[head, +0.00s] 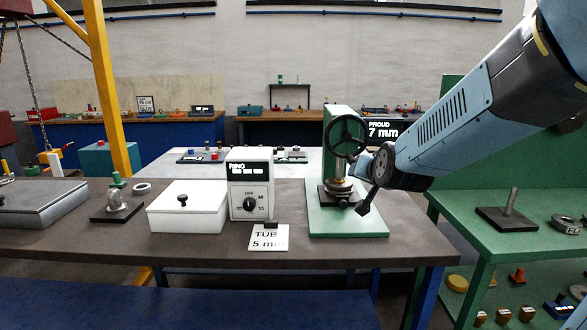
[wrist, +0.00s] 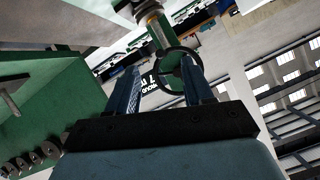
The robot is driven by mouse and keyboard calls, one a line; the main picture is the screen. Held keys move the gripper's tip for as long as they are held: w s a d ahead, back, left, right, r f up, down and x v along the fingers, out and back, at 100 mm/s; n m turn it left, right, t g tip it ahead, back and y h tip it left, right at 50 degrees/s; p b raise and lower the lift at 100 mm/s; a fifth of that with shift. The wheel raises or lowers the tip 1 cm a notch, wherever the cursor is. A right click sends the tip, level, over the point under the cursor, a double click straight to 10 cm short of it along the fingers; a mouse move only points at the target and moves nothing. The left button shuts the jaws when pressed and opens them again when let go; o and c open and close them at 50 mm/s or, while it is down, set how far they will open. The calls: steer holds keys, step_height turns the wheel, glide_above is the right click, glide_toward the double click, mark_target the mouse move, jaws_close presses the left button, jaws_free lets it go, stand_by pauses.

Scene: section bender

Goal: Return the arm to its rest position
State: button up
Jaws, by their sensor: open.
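My arm reaches in from the right in the head view, and my gripper (head: 366,188) is at the green press (head: 344,130) on the bench. In the wrist view my gripper (wrist: 165,82) is open, its two blue fingers apart. The press's black handwheel (wrist: 172,66) shows beyond and between the fingers; I cannot tell whether they touch it. In the head view the handwheel (head: 347,118) is just left of my wrist. The press stands upright on a pale green base (head: 350,224); my arm hides part of it.
A dial box (head: 250,190), a white lidded box (head: 187,208) and a card reading TUB 5 mm (head: 268,238) stand left of the press on the dark bench (head: 140,239). A green side table (head: 470,224) with a post on a plate (head: 509,212) is at right.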

steer(key=s+d+n+g, duration=0.1)
steer(key=s+d+g, duration=0.2)
steer(key=s, duration=0.9)
steer(key=s+d+r+n+g, duration=0.1)
steer(key=s+d+n+g, duration=0.1)
steer(key=s, duration=1.1)
steer(key=shift+d+n+g+h, duration=0.3)
steer(key=shift+d+g+h, duration=0.15)
steer(key=shift+g, duration=0.65)
steer(key=shift+s+r, duration=0.1)
steer(key=m+t, duration=0.1)
steer(key=t, duration=1.3)
glide_toward(351, 162)
step_height(351, 162, down, 3)
steer(key=shift+f+t, duration=0.85)
steer(key=shift+t, duration=0.55)
steer(key=shift+m+h, duration=0.35)
steer(key=shift+m, duration=0.05)
steer(key=x, duration=1.3)
steer(key=shift+d+r, duration=0.1)
steer(key=shift+r, duration=0.1)
steer(key=shift+c, duration=0.3)
